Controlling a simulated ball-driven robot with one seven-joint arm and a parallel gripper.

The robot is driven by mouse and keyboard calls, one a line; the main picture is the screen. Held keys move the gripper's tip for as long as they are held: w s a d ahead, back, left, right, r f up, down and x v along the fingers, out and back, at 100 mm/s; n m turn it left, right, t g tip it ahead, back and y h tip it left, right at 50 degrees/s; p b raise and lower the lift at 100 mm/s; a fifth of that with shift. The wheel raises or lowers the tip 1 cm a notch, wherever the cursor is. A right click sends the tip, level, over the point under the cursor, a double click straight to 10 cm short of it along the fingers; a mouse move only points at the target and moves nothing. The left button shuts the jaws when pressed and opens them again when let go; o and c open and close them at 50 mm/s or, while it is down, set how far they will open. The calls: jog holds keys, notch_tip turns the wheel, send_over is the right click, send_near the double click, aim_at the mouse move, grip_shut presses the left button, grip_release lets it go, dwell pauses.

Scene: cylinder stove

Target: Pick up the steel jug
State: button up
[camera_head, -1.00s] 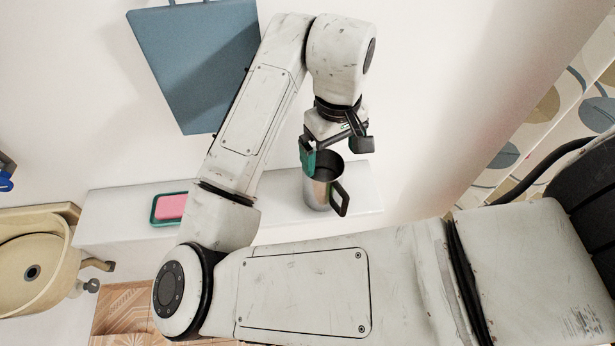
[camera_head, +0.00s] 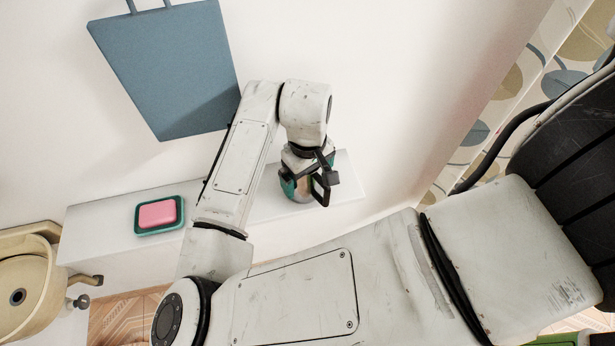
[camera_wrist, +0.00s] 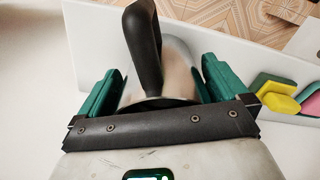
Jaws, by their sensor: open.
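The steel jug (camera_head: 299,192) stands on the white shelf, mostly hidden by my gripper in the head view. Its black handle (camera_head: 321,190) faces the front. My gripper (camera_head: 308,183) is down at the jug, with its jaws open. In the wrist view, the shiny jug (camera_wrist: 180,75) lies between the two green fingers of my gripper (camera_wrist: 162,70), one on each side. I cannot tell whether either finger touches the jug.
A pink block (camera_head: 157,214) sits in a green tray (camera_head: 178,218) on the white shelf (camera_head: 100,215), left of the jug. A yellow and green sponge (camera_wrist: 275,86) shows in the wrist view. A basin (camera_head: 28,285) stands at lower left. A blue board (camera_head: 170,70) hangs above.

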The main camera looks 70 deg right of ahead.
jog(key=shift+f, duration=0.1)
jog(key=shift+c, duration=0.3)
jog(key=c, duration=0.9)
jog(key=shift+r, duration=0.2)
